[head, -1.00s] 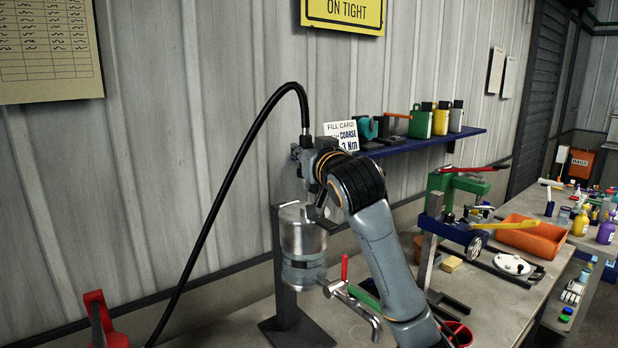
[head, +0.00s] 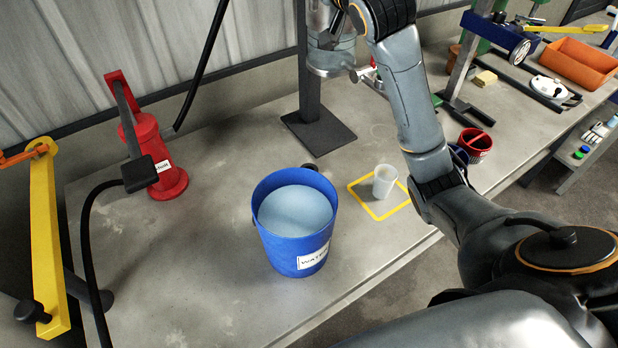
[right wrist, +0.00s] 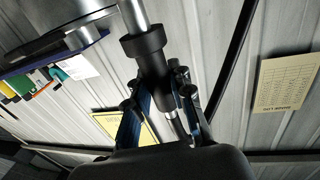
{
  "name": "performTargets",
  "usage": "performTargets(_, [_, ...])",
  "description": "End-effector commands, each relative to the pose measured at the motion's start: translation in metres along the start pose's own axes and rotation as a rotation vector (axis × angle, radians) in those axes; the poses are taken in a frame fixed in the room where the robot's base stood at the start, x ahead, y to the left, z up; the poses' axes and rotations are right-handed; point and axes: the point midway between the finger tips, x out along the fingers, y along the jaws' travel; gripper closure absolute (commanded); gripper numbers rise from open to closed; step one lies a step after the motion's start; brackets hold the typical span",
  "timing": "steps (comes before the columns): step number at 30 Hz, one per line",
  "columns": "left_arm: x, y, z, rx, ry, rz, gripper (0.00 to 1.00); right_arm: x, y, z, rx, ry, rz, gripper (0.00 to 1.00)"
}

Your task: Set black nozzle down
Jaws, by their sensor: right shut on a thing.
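In the right wrist view my right gripper (right wrist: 162,100) is shut on a dark cylindrical piece with a wider black collar, which looks like the black nozzle (right wrist: 146,47). A bright metal tube (right wrist: 131,15) runs in line with it at the collar; I cannot tell whether they are joined. In the head view my right arm reaches up past the metal column vessel (head: 331,58), and its gripper and the nozzle are outside the picture. My left gripper is in neither view.
A blue water bucket (head: 262,225) stands on the bench (head: 180,260). A translucent cup (head: 384,181) stands inside a yellow outlined square (head: 364,204). A red pump-like device (head: 157,150) and a yellow arm (head: 43,230) are at left. Bare bench lies left of the bucket.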

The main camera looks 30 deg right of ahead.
Motion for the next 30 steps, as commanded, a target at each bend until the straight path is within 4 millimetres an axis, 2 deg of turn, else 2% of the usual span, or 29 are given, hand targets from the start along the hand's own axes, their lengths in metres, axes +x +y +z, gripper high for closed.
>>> performTargets(1, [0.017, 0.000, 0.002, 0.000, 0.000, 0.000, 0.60, 0.004, -0.003, 0.041, -0.002, -0.010, -0.022, 1.00])
performTargets(3, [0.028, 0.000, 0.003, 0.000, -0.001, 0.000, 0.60, 0.006, -0.007, 0.080, -0.002, -0.010, -0.057, 1.00])
performTargets(9, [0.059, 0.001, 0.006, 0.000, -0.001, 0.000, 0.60, 0.000, -0.018, 0.188, -0.003, -0.008, -0.150, 1.00])
performTargets(12, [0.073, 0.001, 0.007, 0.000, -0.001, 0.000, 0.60, -0.009, -0.021, 0.236, -0.003, -0.007, -0.191, 1.00])
performTargets(15, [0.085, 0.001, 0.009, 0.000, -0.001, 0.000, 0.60, -0.020, -0.024, 0.275, -0.002, -0.004, -0.222, 1.00])
performTargets(18, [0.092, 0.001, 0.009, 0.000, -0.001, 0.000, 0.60, -0.030, -0.024, 0.303, -0.004, -0.001, -0.244, 1.00])
performTargets(24, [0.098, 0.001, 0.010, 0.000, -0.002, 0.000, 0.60, -0.040, -0.025, 0.331, -0.002, 0.003, -0.264, 1.00])
performTargets(30, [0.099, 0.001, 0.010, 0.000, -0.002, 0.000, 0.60, -0.041, -0.025, 0.369, 0.000, 0.001, -0.265, 1.00])
